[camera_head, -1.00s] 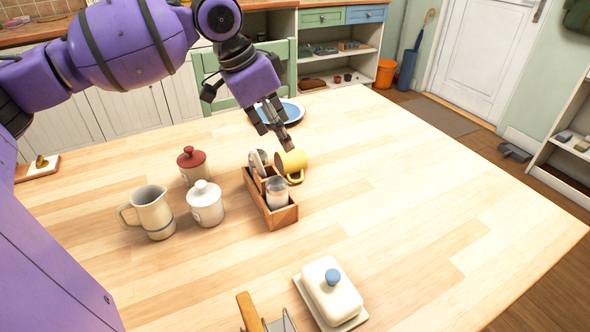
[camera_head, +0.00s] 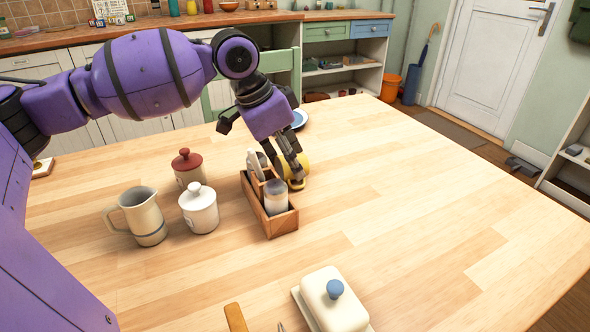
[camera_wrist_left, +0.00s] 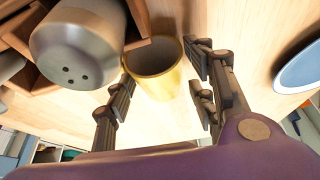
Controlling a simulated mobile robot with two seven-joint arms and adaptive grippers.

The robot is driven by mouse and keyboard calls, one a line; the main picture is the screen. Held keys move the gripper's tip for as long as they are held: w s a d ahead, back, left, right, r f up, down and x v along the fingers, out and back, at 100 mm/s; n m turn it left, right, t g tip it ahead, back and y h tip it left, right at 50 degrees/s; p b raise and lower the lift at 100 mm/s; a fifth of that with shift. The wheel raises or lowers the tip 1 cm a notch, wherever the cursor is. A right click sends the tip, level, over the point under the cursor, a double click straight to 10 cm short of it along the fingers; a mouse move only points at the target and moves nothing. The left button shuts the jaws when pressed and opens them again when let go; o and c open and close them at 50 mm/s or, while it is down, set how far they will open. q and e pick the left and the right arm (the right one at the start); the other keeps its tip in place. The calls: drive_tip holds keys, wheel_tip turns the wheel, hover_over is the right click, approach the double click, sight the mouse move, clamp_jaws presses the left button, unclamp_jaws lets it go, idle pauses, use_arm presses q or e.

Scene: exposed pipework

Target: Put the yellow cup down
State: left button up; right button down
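The yellow cup (camera_head: 303,162) is at the table, just behind the right end of the wooden caddy, partly hidden by my left gripper. In the left wrist view the cup (camera_wrist_left: 158,82) shows its open mouth and lies between my spread fingers. I cannot tell whether it stands upright or is tilted. My left gripper (camera_head: 293,172) reaches down over the cup. In the wrist view its fingers are open, one side left of the cup and the other right, with a visible gap on the right. My right gripper is not in view.
A red-lidded jar (camera_head: 188,168), white jar (camera_head: 199,209) and jug (camera_head: 143,216) stand left. A blue-rimmed plate (camera_head: 300,119) is behind; a butter dish (camera_head: 333,300) is in front. The table's right side is clear.

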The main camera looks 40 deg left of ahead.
use_arm(q)
drive_tip(key=c, duration=0.9)
wheel_tip(320, 180, up, 9)
drive_tip(key=p, duration=0.3)
drive_tip(key=shift+r, duration=0.1)
drive_tip(key=shift+c, duration=0.6)
drive_tip(key=shift+r, duration=0.5)
